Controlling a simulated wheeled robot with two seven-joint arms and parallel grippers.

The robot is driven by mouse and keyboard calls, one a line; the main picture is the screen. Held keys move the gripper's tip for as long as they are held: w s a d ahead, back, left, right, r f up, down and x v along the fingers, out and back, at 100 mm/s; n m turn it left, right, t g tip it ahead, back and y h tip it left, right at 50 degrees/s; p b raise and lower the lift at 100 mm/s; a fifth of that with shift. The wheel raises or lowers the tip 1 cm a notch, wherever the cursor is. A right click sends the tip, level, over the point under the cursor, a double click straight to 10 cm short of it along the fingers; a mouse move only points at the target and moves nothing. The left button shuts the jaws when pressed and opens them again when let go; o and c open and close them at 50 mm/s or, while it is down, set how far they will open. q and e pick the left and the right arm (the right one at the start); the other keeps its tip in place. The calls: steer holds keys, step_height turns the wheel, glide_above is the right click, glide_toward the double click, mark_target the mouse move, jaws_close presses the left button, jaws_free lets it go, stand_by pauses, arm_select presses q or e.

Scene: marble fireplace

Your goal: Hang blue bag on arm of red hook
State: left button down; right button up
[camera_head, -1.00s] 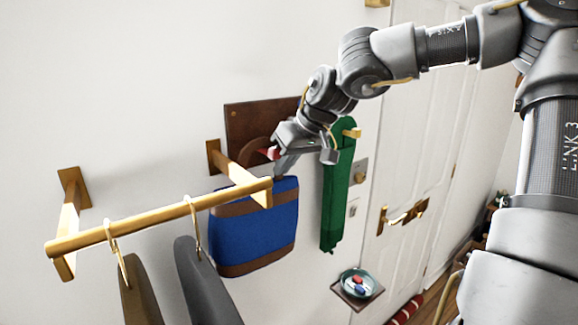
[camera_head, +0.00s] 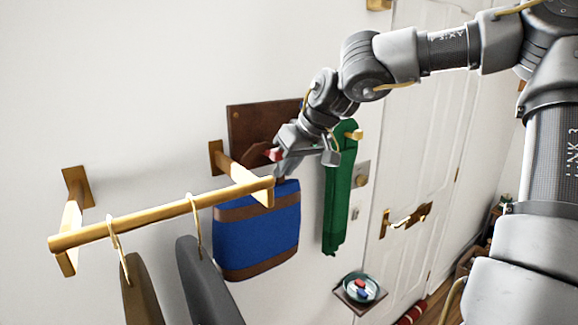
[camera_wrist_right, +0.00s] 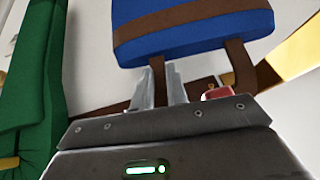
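The blue bag (camera_head: 258,238) has brown bands and hangs upright in front of the wall, behind the end of a brass rail. Its brown strap (camera_head: 254,156) arches above it. The red hook (camera_head: 273,154) shows as a small red piece beside my right gripper; it also shows in the right wrist view (camera_wrist_right: 217,92). My right gripper (camera_head: 284,170) is at the bag's top. In the right wrist view its fingers (camera_wrist_right: 160,88) are close together with the brown strap (camera_wrist_right: 157,78) between them. Whether the strap is over the hook's arm is hidden. My left gripper is not in view.
The brass rail (camera_head: 140,220) with two hangers juts out at the left. A dark wooden panel (camera_head: 250,122) is on the wall behind. A green hanging item (camera_head: 338,195) is just right of my gripper. A small dish (camera_head: 360,288) sits lower right; a white door (camera_head: 425,170) stands beyond.

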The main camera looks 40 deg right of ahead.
steer(key=o, duration=0.3)
steer(key=shift+s+f, duration=0.15)
steer(key=shift+f, duration=0.4)
steer(key=shift+s+r+b, duration=0.1)
steer(key=shift+r+b, duration=0.25)
steer(key=b+v, duration=0.1)
steer(key=v, duration=0.2)
steer(key=b+v, duration=0.1)
steer(key=v, duration=0.3)
steer(key=b+v, duration=0.1)
steer(key=v, duration=0.2)
steer(key=shift+r, duration=0.45)
